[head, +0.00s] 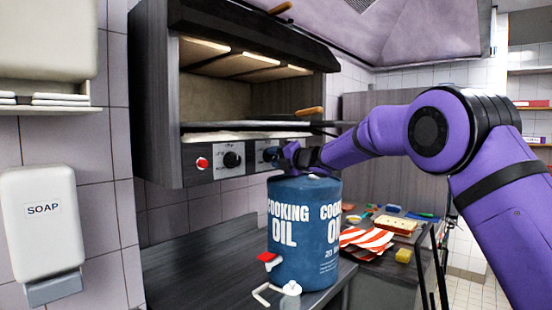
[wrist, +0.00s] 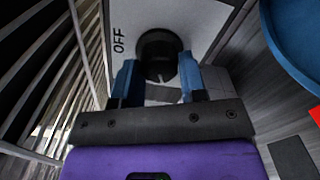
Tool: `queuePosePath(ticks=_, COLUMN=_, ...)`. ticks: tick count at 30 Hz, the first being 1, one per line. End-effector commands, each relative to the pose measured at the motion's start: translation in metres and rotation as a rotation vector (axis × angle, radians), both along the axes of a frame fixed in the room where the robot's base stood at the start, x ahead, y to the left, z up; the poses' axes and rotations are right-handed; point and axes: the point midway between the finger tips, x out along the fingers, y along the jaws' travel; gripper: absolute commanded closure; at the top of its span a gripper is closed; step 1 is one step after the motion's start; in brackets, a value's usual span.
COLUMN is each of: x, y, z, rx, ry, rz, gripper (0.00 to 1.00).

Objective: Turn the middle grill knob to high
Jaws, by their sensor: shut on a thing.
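The grill (head: 160,100) has a front strip with a red button (head: 202,163) and a black knob (head: 232,159) on a pale plate. To the right of that knob is another pale plate, where my gripper (head: 275,154) covers most of a second knob. In the wrist view this black round knob (wrist: 158,48) sits between the two blue fingers of my gripper (wrist: 157,78), which are shut on it. The word OFF is printed on the plate beside it. A small pale mark shows on the knob's lower edge. Any knob farther right is hidden behind my arm.
A blue cooking oil drum (head: 305,240) stands on the counter just below my gripper. Red-striped cloth (head: 366,242), a yellow sponge (head: 403,256) and a board (head: 396,225) lie to its right. The counter left of the drum is bare. A soap dispenser (head: 40,225) hangs on the wall.

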Motion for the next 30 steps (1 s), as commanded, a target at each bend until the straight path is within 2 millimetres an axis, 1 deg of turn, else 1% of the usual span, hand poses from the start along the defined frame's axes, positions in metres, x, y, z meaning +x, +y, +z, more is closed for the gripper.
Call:
queuePosePath(ticks=9, x=0.0001, y=0.0, z=-0.0028, rx=-0.061, ry=-0.073, rz=0.001, gripper=0.85)
queuePosePath(ticks=23, x=0.0002, y=0.0001, z=-0.0033, rx=-0.071, ry=-0.083, rz=0.001, gripper=0.85)
queuePosePath(ticks=24, x=0.0002, y=0.0001, z=-0.0032, rx=-0.071, ry=-0.083, rz=0.001, gripper=0.59)
queuePosePath(ticks=27, x=0.0002, y=0.0, z=-0.0029, rx=-0.069, ry=-0.083, rz=0.001, gripper=0.37)
queuePosePath(ticks=30, x=0.0002, y=0.0, z=-0.0022, rx=-0.069, ry=-0.084, rz=0.001, gripper=0.37)
